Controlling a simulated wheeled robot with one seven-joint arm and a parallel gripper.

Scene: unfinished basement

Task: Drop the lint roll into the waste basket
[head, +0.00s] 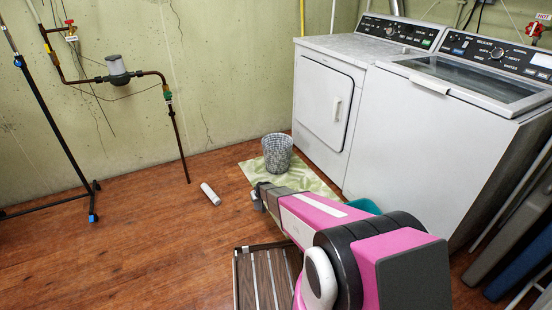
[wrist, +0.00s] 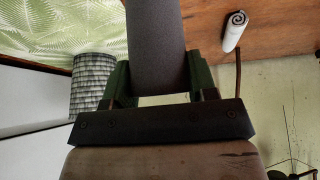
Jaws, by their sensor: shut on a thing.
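My gripper (wrist: 157,75) is shut on a plain grey cylinder (wrist: 157,40), which I take to be the lint roll. It sits between the two green fingers and runs out past the top edge of the wrist view. In the head view my gripper (head: 260,198) is low, just in front of the waste basket, and mostly hidden by my arm. The waste basket (head: 277,153) is a grey patterned, open-topped bin standing upright on a mat. It also shows left of the fingers in the wrist view (wrist: 90,72). The held roll is apart from it.
A white roll (head: 210,194) with a spiral end lies on the wooden floor left of my gripper. A green leaf-patterned mat (head: 252,170) lies under the basket. A dryer (head: 325,100) and washer (head: 430,130) stand right. A slatted thing (head: 265,280) is near front.

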